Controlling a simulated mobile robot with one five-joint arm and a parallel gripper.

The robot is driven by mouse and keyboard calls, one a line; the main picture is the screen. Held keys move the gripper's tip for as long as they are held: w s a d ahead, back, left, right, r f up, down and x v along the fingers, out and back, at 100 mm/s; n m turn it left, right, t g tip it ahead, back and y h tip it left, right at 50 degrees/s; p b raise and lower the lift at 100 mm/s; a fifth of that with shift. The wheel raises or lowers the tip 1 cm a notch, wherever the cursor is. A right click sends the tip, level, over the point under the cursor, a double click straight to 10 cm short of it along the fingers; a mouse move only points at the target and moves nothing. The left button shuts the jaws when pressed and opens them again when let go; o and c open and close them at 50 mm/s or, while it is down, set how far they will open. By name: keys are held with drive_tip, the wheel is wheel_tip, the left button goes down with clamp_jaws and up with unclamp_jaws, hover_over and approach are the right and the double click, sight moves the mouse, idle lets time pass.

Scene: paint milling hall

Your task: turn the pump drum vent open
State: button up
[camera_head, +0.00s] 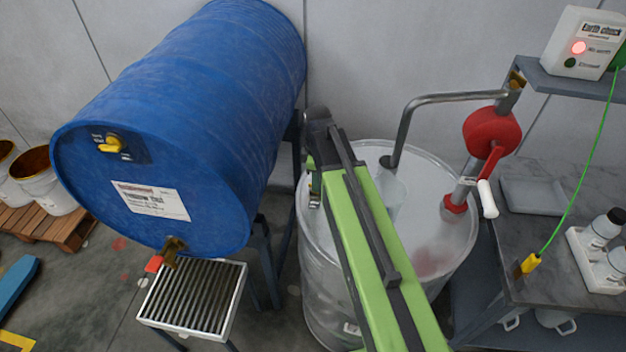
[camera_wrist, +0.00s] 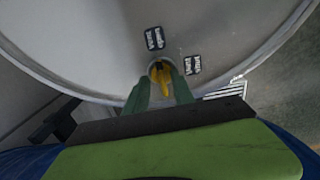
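The pump drum (camera_head: 335,285) is a grey steel drum in the middle of the head view, carrying a red hand pump (camera_head: 491,131). Its pale top (camera_wrist: 90,40) fills the upper wrist view. The yellow vent handle (camera_wrist: 162,74) sits near the drum's rim, with a dark label to its upper left and another to its right; their lettering is too small to read surely. My gripper (camera_wrist: 162,83) is open, with one green finger on each side of the handle. Contact with the handle cannot be made out. In the head view my green arm hides the vent.
A blue drum (camera_head: 190,120) with its own yellow vent handle lies on a stand at left, above a slatted drip tray (camera_head: 192,300). At right are a bench (camera_head: 535,235) and an earth check box (camera_head: 583,42) with a lit red lamp and green cable.

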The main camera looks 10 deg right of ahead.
drive_tip(key=shift+r, duration=0.1)
wheel_tip(320, 180, up, 17)
drive_tip(key=p, duration=1.7)
drive_tip(key=shift+r, duration=0.15)
drive_tip(key=s+a+f+m+b, duration=0.1)
drive_tip(key=s+f+m+b, duration=0.9)
drive_tip(key=m, duration=0.3)
drive_tip(key=shift+a+f+m+b, duration=0.3)
drive_tip(key=shift+f+b, duration=0.15)
drive_tip(key=shift+f, duration=0.25)
